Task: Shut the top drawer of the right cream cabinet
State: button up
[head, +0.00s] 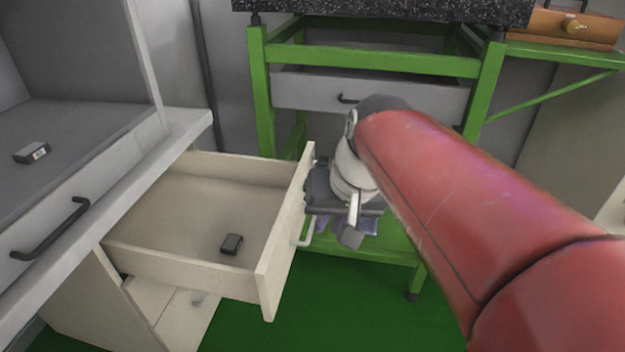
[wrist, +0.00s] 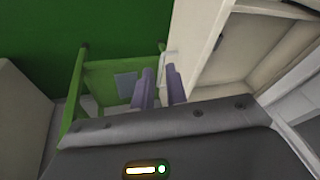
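The cream cabinet's top drawer (head: 190,262) is pulled far out at the left of the head view, with its front panel (head: 285,235) facing my arm. Its pale bar handle (head: 306,232) shows on the outer face, partly hidden. My gripper (head: 323,226) is right beside that face, close to the handle; contact cannot be told. In the wrist view my gripper's purple fingers (wrist: 160,84) stand slightly apart with a gap between them. The open drawer (wrist: 222,45) lies just to their right, and a pale piece that looks like the handle (wrist: 168,58) is near the fingertips.
A small black box (head: 231,244) lies in the drawer. Another (head: 32,153) sits on the grey worktop at left, above a grey drawer with a black handle (head: 50,228). A green-framed table (head: 370,61) stands behind my arm. Green floor (head: 330,310) is clear in front.

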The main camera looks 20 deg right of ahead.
jog(key=w+d+m+y, duration=0.1)
jog(key=w+d, duration=0.1)
jog(key=w, duration=0.1)
jog(key=w+d+y+b, duration=0.1)
jog(key=w+d, duration=0.1)
jog(key=w, duration=0.2)
jog(key=w+d+r+m+y+b, duration=0.1)
jog(key=w+d, duration=0.1)
jog(key=w, duration=0.1)
jog(key=shift+w+d+m+g, duration=0.15)
jog(key=shift+d+m+g, duration=0.1)
jog(key=shift+m+g, duration=0.05)
grip_shut()
jog(key=w+d+m+t+y+b, duration=0.15)
jog(key=w+d+y, duration=0.3)
jog(key=d, duration=0.45)
send_near(304, 174)
jog(key=x, duration=0.5)
jog(key=shift+w+a+f+n+h+b, duration=0.25)
jog(key=shift+w+a+f+h+b, duration=0.05)
jog(key=shift+a+h+b, duration=0.15)
